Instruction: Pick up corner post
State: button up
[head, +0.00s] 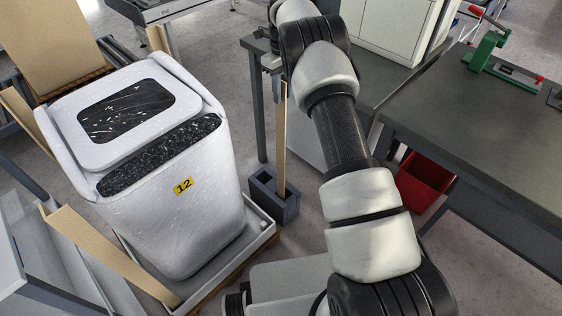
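A tan corner post (281,142) stands upright in a dark grey block-shaped holder (273,196) on the floor, right of the wrapped white unit. My gripper (277,80) is at the top end of this post, small and partly hidden behind my arm. I cannot tell whether its fingers are apart or closed on the post. Another tan corner post (112,258) leans across the near left corner of the wrapped unit. One more tan strip (24,115) shows at the unit's far left.
The wrapped white unit (190,222), labelled 12, stands on a tray-like pallet at left. A dark workbench (480,125) with a green vise (485,50) is at right, a red bin (425,180) below it. A grey table leg (258,110) stands just left of the upright post.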

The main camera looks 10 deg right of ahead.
jog(key=f, duration=0.4)
jog(key=shift+w+a+f+b, duration=0.1)
jog(key=shift+a+f+b, duration=0.15)
jog(key=shift+b, duration=0.15)
grip_shut()
jog(key=shift+r, duration=0.1)
dwell(0.9)
